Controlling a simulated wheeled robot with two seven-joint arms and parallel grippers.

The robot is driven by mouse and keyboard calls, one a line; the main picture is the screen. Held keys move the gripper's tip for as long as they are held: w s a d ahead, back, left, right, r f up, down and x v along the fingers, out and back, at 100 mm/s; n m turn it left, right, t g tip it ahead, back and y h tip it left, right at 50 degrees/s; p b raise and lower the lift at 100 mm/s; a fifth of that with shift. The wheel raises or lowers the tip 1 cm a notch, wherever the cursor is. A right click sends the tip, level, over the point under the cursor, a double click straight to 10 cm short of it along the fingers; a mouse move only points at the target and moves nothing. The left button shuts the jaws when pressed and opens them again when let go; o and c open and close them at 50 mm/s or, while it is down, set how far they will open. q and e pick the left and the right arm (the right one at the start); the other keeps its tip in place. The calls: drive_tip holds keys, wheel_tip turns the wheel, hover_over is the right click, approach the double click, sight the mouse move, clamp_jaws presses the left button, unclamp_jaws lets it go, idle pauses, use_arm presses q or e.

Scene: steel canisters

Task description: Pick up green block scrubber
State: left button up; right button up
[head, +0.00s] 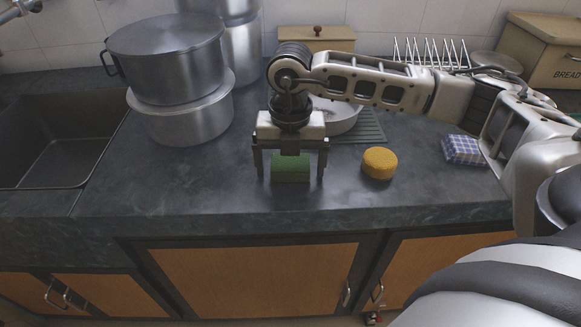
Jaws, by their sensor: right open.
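The green block scrubber (290,169) lies on the dark stone counter near its front edge. My right gripper (290,172) points straight down over it, with one finger to the left and one to the right of the block. The jaws are open, and a small gap seems to show between each finger and the block. Part of the block's top is hidden by the gripper body. My left gripper is not in view.
A yellow round sponge (379,163) sits to the right, with a blue checked cloth (463,150) beyond it. Stacked steel pots (172,60) stand at the left beside the sink (50,150). A white bowl (338,116) on a green mat (369,126) is behind my gripper.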

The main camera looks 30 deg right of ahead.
sight(290, 163)
drive_tip(key=c, duration=1)
drive_tip(key=shift+c, duration=0.2)
drive_tip(key=shift+r, duration=0.1)
drive_tip(key=shift+r, duration=0.5)
wheel_tip(290, 163, up, 2)
drive_tip(key=shift+s+a+r, duration=0.1)
drive_tip(key=shift+a+r, duration=0.05)
drive_tip(key=shift+r, duration=0.1)
drive_tip(key=s+a+r, duration=0.9)
drive_tip(key=a, duration=0.1)
drive_tip(key=shift+s+r, duration=0.2)
drive_tip(key=shift+s, duration=0.05)
